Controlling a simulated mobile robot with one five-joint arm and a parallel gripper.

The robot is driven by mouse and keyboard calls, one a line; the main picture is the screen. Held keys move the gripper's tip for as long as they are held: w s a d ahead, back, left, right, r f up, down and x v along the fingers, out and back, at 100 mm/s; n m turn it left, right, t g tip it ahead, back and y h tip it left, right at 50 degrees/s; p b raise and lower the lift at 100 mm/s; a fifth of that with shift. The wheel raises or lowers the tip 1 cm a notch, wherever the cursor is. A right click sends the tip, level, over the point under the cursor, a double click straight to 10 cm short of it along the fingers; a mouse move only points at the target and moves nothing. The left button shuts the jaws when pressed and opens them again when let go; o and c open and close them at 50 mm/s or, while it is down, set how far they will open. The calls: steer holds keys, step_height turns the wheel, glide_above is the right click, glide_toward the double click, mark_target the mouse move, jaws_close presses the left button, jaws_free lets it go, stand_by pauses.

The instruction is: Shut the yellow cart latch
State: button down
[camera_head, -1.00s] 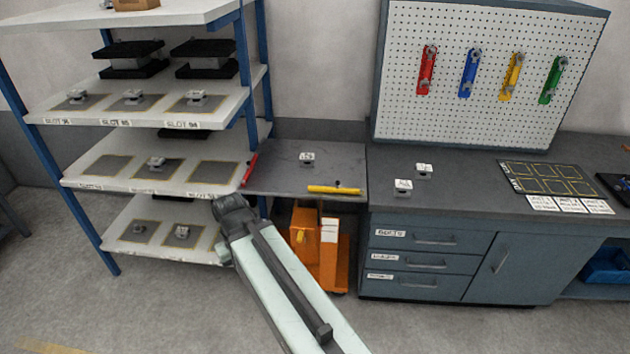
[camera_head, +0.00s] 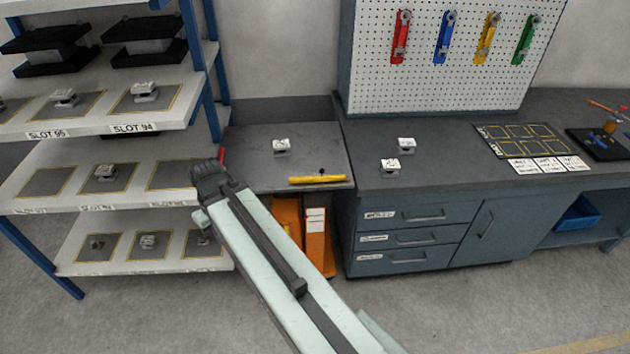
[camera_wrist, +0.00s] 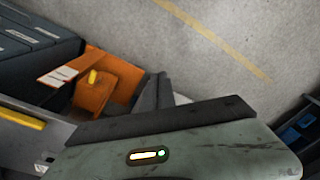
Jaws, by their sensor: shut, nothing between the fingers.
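The yellow cart latch (camera_head: 317,180) is a long yellow bar along the front edge of the grey cart top (camera_head: 250,168). A small dark pin or knob shows near its middle. In the wrist view the yellow bar (camera_wrist: 22,118) is at the far left, partly cut off by the picture edge. My gripper (camera_wrist: 158,80) shows as dark fingers near the middle of the wrist view, shut and empty, well apart from the bar. In the head view my arm covers part of the cart's left side, and the fingers cannot be made out.
An orange base (camera_head: 318,240) stands under the cart top. The cart top sits between the shelf rack (camera_head: 190,120) and the workbench (camera_head: 440,180). A small part (camera_head: 282,146) lies on it. A red bar (camera_head: 222,157) is at its left edge. The floor in front is clear.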

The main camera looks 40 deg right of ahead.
steer(key=s+d+n+t+b, duration=0.1)
steer(key=s+d+n+t, duration=0.1)
steer(key=d, duration=1.7)
steer(key=s+d+r+n+t+b, duration=0.1)
steer(key=d+n, duration=0.5)
steer(key=d, duration=1.4)
steer(key=s+t+b, duration=0.1)
steer(key=s+t, duration=0.1)
steer(key=t, duration=0.1)
steer(key=shift+s+r+t, duration=0.15)
steer(key=shift+s+t, duration=0.1)
steer(key=shift+t, duration=0.15)
